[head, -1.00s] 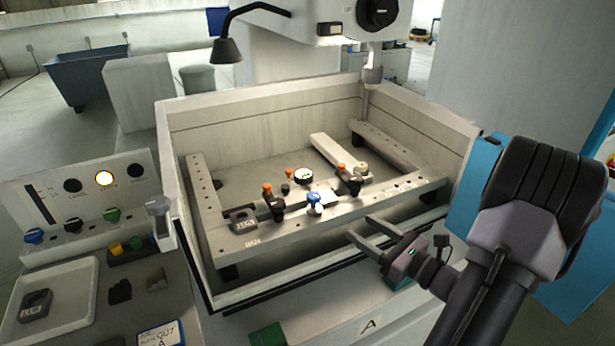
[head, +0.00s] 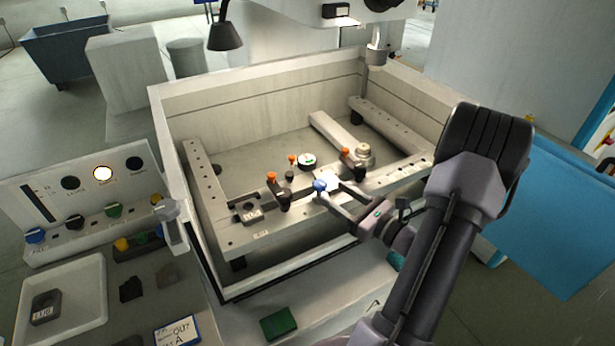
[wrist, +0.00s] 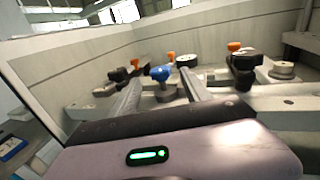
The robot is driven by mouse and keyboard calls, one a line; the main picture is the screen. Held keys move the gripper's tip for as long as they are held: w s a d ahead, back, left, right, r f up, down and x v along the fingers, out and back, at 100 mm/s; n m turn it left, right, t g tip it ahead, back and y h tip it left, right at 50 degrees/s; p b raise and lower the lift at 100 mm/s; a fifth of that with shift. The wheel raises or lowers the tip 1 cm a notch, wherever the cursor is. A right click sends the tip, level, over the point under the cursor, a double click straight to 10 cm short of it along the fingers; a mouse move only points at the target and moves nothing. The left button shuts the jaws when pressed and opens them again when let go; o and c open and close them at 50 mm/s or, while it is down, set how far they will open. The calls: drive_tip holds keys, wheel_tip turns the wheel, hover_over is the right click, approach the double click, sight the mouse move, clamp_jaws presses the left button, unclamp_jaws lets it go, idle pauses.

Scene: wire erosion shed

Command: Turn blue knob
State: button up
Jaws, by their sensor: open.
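A blue knob (head: 320,186) stands on the front rail of the fixture inside the tank. In the wrist view the blue knob (wrist: 160,73) shows between my two fingers, near their tips. My gripper (head: 334,193) is open and reaches over the tank's front wall from the right. Its fingertips are at or just short of the knob; I cannot tell whether they touch it. A second blue knob (head: 35,236) sits on the control panel at the left, away from my gripper.
Orange-topped clamps (head: 271,178) and a round gauge (head: 307,160) stand close around the knob. The tank wall (head: 290,268) runs below my gripper. A lamp (head: 225,36) and a nozzle (head: 376,55) hang above. A white tray (head: 98,300) lies at the left.

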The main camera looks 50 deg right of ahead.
drive_tip(key=w, duration=0.9)
drive_tip(key=shift+w+b, duration=0.2)
drive_tip(key=shift+b, duration=0.2)
